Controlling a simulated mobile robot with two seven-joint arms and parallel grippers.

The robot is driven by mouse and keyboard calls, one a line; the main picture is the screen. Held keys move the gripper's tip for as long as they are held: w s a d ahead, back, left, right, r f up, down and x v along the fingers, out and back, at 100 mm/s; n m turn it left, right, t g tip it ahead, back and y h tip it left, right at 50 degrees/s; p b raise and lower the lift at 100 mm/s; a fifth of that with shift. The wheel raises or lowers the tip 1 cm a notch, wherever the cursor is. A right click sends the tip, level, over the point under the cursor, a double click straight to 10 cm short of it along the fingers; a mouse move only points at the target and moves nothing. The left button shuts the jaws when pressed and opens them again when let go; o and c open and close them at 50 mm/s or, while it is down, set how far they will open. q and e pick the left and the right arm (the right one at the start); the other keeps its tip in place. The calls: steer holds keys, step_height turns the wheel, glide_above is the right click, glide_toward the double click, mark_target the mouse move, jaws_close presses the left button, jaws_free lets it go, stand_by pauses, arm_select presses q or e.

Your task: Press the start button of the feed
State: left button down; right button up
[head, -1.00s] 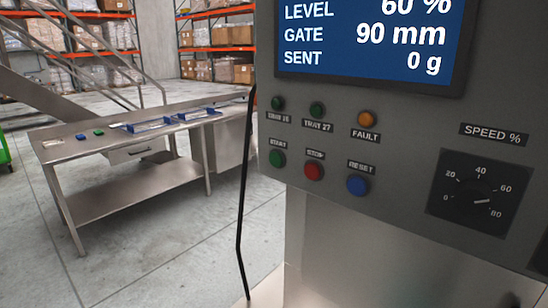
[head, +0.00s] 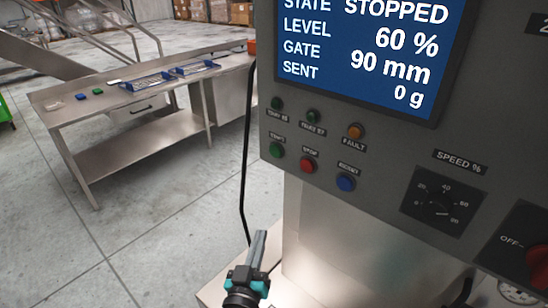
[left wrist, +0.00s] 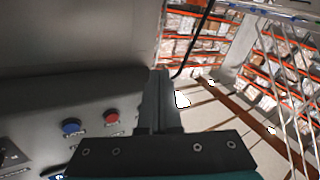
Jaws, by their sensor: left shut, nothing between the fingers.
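The green start button (head: 277,150) is at the left end of the lower button row on the grey control panel (head: 390,170). The red stop button (head: 307,165) and blue reset button (head: 345,183) are to its right. My left gripper (head: 259,240) is shut and empty, below the start button and apart from it in the head view. In the left wrist view, the shut fingers (left wrist: 159,85) show beside the red button (left wrist: 111,117) and blue button (left wrist: 71,126); the green button cannot be made out there. My right gripper is not in view.
The display (head: 365,50) reads STOPPED, 60 %, 90 mm, 0 g. A speed dial (head: 440,208) and a red switch (head: 538,262) are at the right. A black cable (head: 244,170) hangs left of the panel.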

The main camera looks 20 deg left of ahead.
mark_target(275, 151)
arm_select(q)
steer(key=a+r+n+y+p, duration=0.1)
steer(key=a+r+n+y, duration=0.1)
steer(key=r, duration=0.6)
steer(key=a+r+n+t+y+p, duration=0.1)
steer(key=a+r+n+y, duration=0.1)
steer(key=r, duration=0.5)
steer(key=shift+s+a+r+n+y+p, duration=0.2)
steer(key=shift+s+r+n+y+p, duration=0.25)
steer(key=shift+n+y, duration=0.3)
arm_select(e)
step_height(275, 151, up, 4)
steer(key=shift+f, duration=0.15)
arm_select(q)
steer(key=shift+f, duration=0.1)
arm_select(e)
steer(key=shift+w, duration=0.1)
arm_select(q)
steer(key=w+d+b, duration=0.2)
steer(key=w+d, duration=0.1)
steer(key=w, duration=0.5)
steer(key=shift+w, duration=0.2)
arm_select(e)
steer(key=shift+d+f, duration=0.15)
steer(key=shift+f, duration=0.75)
arm_select(q)
steer(key=shift+w, duration=0.15)
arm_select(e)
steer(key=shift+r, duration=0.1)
